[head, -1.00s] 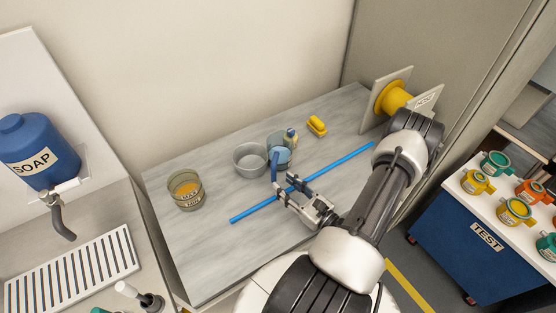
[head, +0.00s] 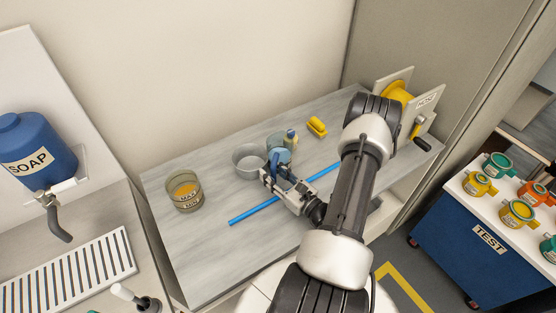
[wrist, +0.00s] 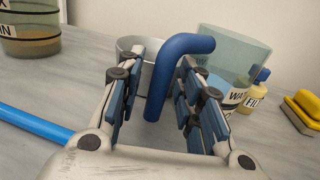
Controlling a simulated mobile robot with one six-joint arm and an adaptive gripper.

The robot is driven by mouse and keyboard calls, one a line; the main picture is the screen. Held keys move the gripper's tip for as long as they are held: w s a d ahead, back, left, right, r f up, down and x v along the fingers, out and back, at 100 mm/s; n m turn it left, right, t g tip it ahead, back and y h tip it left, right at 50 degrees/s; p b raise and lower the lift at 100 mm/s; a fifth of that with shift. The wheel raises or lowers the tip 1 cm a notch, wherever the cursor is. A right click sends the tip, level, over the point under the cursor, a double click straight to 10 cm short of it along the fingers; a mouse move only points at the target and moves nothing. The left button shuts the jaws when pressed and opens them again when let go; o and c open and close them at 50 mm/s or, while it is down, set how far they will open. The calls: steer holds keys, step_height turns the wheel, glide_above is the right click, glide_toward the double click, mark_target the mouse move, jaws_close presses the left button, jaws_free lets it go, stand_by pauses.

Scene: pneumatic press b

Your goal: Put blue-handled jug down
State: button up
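The blue-handled jug (head: 279,144) is a clear bluish container standing on the grey worktop, near its middle. In the wrist view the jug (wrist: 236,62) is behind my fingers, with part of a label showing. Its thick blue handle (wrist: 182,48) bends toward me and hangs down between my two fingers. My gripper (head: 277,174) is at the jug's near side, and it also shows in the wrist view (wrist: 160,85). Its fingers are apart, one on each side of the handle, with a gap visible on the left. The jug's base is partly hidden by my fingers.
A grey metal bowl (head: 249,162) stands close left of the jug. A MAX/MIN beaker (head: 184,192) is left. A blue rod (head: 252,211) lies under my gripper.

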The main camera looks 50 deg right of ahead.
jaws_close()
stand_by(0.4)
step_height(320, 180, up, 20)
steer(key=p, duration=0.6)
stand_by(0.3)
steer(key=w+a+f+n+y, duration=0.1)
steer(key=w+a+n+y, duration=0.1)
steer(key=a, duration=0.7)
steer(key=w+a+f+n+g+y+b, duration=0.1)
steer(key=w+a+y, duration=0.4)
steer(key=a, duration=0.5)
steer(key=w+a+f+n+g+y+b, duration=0.1)
steer(key=w+a+f+n+y, duration=0.2)
steer(key=a, duration=0.7)
steer(key=shift+w+a+f+n+y, duration=0.25)
steer(key=shift+w+n+y, duration=0.25)
steer(key=shift+w+n, duration=0.15)
steer(key=shift+a, duration=0.15)
